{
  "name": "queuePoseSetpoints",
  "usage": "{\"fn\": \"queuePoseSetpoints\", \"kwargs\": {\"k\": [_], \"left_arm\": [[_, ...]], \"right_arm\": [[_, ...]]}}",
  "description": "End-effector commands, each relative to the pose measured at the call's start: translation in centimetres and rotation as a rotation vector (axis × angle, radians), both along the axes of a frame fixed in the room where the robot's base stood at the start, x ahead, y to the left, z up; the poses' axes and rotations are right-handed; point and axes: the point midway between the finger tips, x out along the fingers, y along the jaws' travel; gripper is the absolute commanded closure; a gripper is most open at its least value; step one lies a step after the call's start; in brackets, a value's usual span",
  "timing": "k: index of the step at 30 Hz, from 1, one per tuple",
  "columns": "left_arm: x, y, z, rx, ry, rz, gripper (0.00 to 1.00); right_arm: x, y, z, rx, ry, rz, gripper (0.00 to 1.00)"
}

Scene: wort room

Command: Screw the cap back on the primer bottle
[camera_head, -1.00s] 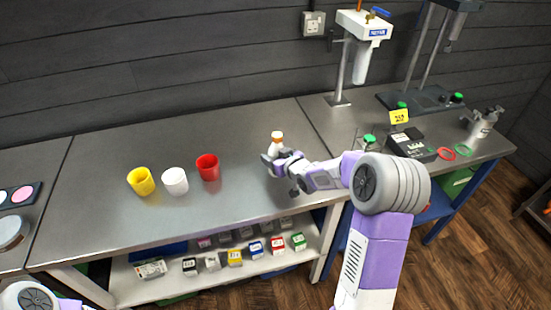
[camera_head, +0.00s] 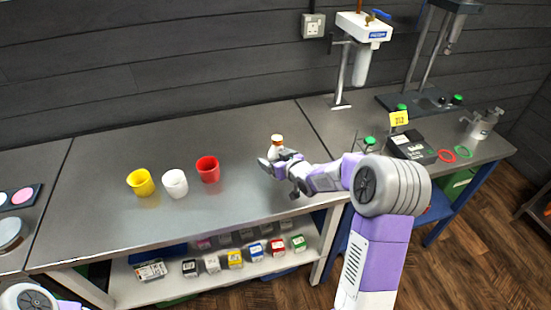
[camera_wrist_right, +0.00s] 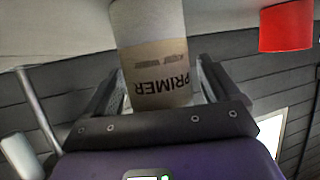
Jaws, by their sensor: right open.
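I cannot tell at this size whether that top is a seated cap. The right wrist view shows its pale body with a tan label reading PRIMER (camera_wrist_right: 157,75). My right gripper (camera_head: 271,160) is open at the near side of the bottle, low over the bench. No separate loose cap is visible. My left gripper is out of view.
Yellow (camera_head: 141,183), white (camera_head: 175,184) and red (camera_head: 208,169) cups stand left of the bottle. A filter stand (camera_head: 342,85) rises behind right, with a dark device (camera_head: 411,147) further right. Small boxes line the shelf below (camera_head: 220,280). The bench between cups and bottle is clear.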

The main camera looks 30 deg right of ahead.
Motion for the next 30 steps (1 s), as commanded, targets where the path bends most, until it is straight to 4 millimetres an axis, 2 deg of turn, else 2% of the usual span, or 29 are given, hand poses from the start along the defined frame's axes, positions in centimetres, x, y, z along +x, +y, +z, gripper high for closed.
{"fn": "queuePoseSetpoints", "kwargs": {"k": [9, 15, 21, 30], "left_arm": [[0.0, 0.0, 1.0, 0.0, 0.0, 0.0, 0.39], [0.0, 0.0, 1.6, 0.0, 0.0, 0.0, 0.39], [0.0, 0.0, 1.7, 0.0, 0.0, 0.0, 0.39], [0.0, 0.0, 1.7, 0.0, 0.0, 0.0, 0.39]], "right_arm": [[-6.2, -0.3, 2.8, 0.0, -0.001, -0.003, 0.11], [-9.4, -0.3, 4.1, -0.001, 0.0, -0.002, 0.11], [-10.8, -0.3, 4.5, 0.0, -0.001, -0.001, 0.11], [-10.9, -0.3, 4.5, 0.0, 0.0, 0.0, 0.11]]}}
